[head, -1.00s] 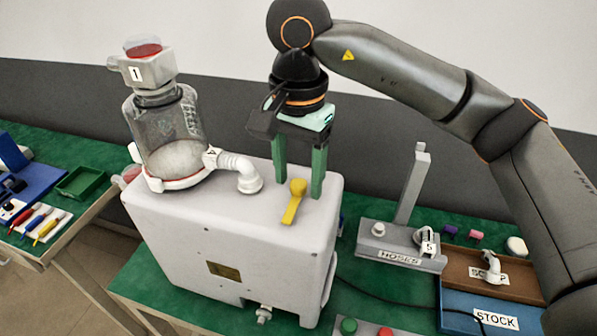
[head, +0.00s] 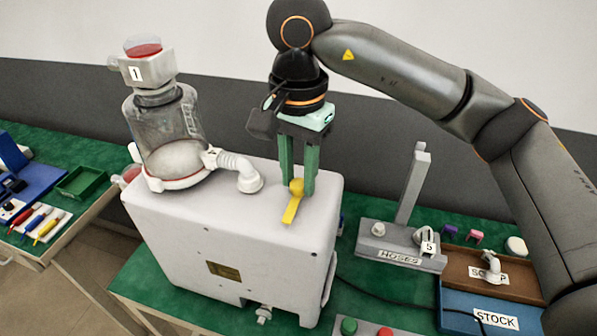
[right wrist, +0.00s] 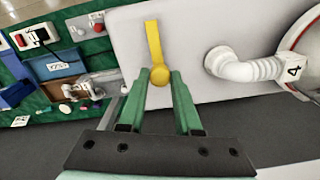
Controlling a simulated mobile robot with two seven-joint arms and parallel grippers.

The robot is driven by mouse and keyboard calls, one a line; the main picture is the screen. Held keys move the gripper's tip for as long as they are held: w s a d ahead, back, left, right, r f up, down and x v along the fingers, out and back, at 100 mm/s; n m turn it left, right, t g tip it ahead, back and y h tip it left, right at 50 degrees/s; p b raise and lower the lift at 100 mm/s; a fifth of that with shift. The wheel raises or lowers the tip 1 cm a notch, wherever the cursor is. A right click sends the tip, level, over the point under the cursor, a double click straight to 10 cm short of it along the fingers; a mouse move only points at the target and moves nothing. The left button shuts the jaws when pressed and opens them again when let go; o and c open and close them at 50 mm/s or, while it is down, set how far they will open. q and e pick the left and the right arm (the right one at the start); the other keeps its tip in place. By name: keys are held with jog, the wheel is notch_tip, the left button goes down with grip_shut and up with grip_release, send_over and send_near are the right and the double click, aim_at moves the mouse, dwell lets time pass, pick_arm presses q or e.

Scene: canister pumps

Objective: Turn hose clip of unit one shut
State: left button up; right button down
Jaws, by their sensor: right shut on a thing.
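The yellow clip (head: 292,208) is a round knob with a flat lever, on the top right of the white pump box (head: 230,235); its lever points toward the front edge. It also shows in the right wrist view (right wrist: 153,42). My right gripper (head: 297,190) points down from above, its green fingers shut on the round knob. In the right wrist view the fingertips (right wrist: 160,76) press the knob from both sides. The clear canister (head: 165,125), its cap labelled 1, stands on the box's left. A white hose elbow (head: 240,170) runs from it into the box top. My left gripper is not in view.
A grey hose stand (head: 400,245) labelled HOSES is right of the box. A brown scrap tray (head: 520,285) and a blue stock tray (head: 460,323) lie beyond it. A green bin (head: 82,183) and pens lie on the left table. Green and red buttons sit in front.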

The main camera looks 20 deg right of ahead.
jog(key=shift+m, duration=0.3)
jog(key=m+b, duration=0.1)
jog(key=m, duration=0.1)
jog(key=shift+m+b, duration=0.35)
jog(key=shift+m, duration=0.05)
jog(key=m+b, duration=0.1)
jog(key=m, duration=0.3)
jog(key=shift+m, duration=0.3)
jog(key=m+b, duration=0.1)
jog(key=m, duration=0.4)
jog(key=shift+m+b, duration=0.45)
jog(key=shift+m, duration=2.05)
jog(key=c, duration=0.6)
grip_release()
